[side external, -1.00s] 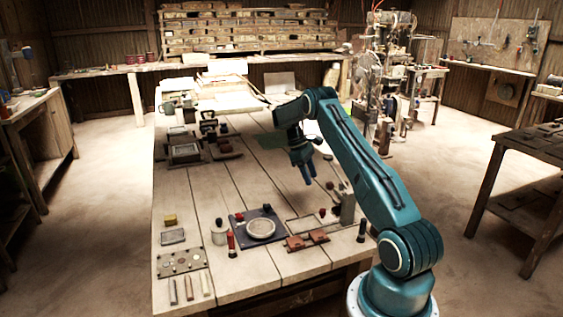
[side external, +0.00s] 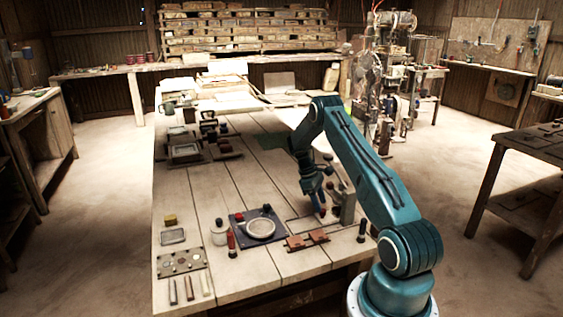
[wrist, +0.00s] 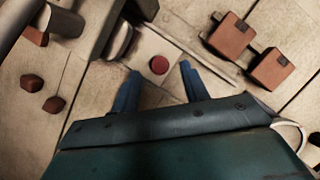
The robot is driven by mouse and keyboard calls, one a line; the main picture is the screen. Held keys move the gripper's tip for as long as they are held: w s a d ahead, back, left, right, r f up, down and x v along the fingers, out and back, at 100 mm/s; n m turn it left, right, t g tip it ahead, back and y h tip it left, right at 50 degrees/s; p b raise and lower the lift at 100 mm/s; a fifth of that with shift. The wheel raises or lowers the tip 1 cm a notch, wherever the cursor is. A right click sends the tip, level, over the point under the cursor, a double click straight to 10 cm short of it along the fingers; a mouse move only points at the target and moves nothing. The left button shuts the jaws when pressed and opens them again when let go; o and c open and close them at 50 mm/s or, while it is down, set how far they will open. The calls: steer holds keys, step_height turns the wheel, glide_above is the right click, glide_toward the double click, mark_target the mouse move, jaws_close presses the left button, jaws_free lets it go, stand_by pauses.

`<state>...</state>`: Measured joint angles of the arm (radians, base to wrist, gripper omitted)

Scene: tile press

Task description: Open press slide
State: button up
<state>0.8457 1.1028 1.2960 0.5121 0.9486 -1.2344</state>
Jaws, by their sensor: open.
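A pale flat plate with a round red knob, which looks like the press slide, lies in a thin frame on the table. In the wrist view the knob (wrist: 159,65) is just beyond and between my fingertips. In the side view the knob (side external: 322,213) is directly below my gripper (side external: 317,203). My gripper, also in the wrist view (wrist: 160,80), is open, with its blue fingers apart and pointing down. No contact with the knob is visible. A grey upright block (side external: 347,208) of the press stands right beside the fingers. Much of the plate is hidden by the gripper.
Two terracotta tiles (side external: 306,240) lie near the frame, also in the wrist view (wrist: 230,38). A dark plate (side external: 240,238) with a round pale dish (side external: 261,228) is to the left. A dark upright cylinder (side external: 362,231) stands at the right edge. The table's middle planks are clear.

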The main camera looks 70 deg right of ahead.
steer(key=shift+x, duration=1.35)
jaws_close()
